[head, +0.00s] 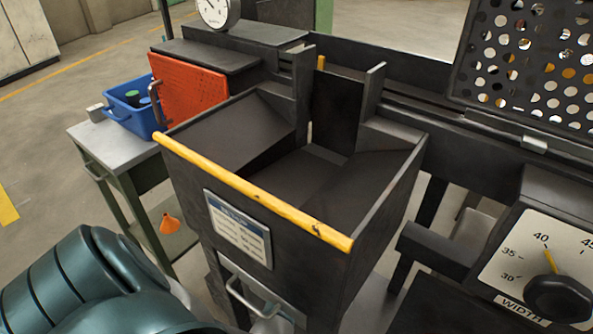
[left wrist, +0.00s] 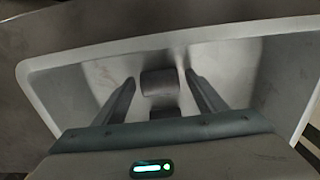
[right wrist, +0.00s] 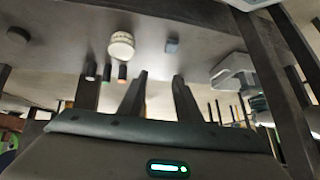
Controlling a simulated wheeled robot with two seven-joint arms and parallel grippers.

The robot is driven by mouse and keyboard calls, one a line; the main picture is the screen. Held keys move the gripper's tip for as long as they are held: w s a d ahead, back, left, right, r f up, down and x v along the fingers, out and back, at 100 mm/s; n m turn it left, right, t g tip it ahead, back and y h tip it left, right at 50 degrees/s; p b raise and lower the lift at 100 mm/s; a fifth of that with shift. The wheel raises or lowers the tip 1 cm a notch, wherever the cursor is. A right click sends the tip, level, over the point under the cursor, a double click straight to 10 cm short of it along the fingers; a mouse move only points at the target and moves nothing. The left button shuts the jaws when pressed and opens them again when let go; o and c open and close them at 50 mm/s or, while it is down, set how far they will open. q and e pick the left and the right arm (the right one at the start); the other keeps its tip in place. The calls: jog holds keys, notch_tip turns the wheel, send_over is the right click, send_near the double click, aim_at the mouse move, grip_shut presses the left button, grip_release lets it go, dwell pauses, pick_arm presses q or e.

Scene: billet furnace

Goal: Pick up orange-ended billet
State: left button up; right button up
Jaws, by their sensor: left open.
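My left gripper (left wrist: 159,77) is open over a pale grey recess (left wrist: 90,75). Dark grey blocks (left wrist: 159,82) show between its fingers, not visibly gripped. Neither gripper shows in the head view, and no orange-ended billet is clear there.
A dark hopper with a yellow front bar (head: 255,190) stands ahead. A red perforated panel (head: 190,88), a blue bin (head: 130,105) and a side table (head: 105,135) are at left. A width dial (head: 545,265) and perforated guard (head: 530,60) are at right.

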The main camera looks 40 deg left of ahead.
dwell(0.3)
pick_arm(q)
jog(key=shift+r, duration=0.1)
jog(key=c, duration=1.6)
jog(key=shift+r, duration=0.1)
